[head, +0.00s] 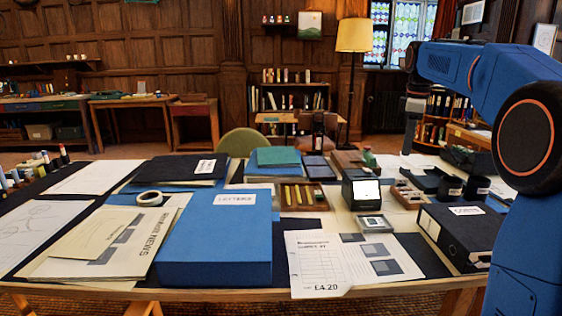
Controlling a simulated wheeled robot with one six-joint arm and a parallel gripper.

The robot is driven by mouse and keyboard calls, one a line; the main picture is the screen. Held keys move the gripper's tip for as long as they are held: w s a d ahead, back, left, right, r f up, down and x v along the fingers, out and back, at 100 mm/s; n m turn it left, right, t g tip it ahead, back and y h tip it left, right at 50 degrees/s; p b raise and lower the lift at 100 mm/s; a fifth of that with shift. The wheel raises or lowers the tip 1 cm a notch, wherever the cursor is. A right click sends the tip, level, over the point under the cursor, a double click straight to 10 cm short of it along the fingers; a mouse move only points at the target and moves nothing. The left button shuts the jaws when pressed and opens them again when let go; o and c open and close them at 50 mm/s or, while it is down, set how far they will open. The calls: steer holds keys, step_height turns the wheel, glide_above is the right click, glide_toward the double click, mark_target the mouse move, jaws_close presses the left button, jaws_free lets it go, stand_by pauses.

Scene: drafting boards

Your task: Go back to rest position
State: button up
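My blue arm rises at the right of the head view and bends over to the left. My gripper (409,138) hangs from its end, pointing down, above the far right part of the table. It is small and dark here, and its fingers do not show clearly, so I cannot tell whether it is open or shut. I see nothing clearly held in it.
The table carries a blue box (216,245), a black binder (461,234), a white sheet (325,264), a newspaper (128,247), a tape roll (149,198) and a small boxy device (361,190). A floor lamp (354,36) stands behind.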

steer(key=s+a+f+m+t, duration=0.1)
steer(key=s+a+m, duration=0.1)
steer(key=s, duration=0.5)
steer(key=s+a+f+m, duration=0.1)
steer(key=s+a, duration=0.2)
steer(key=s, duration=0.3)
steer(key=s+a+f+m+t, duration=0.1)
steer(key=s+f+m, duration=0.3)
steer(key=s+f, duration=0.7)
steer(key=s+a+f+m+t, duration=0.1)
steer(key=s+a+f+m, duration=0.3)
steer(key=s+f, duration=0.7)
steer(key=s+m, duration=0.1)
steer(key=s, duration=0.6)
steer(key=shift+s, duration=0.15)
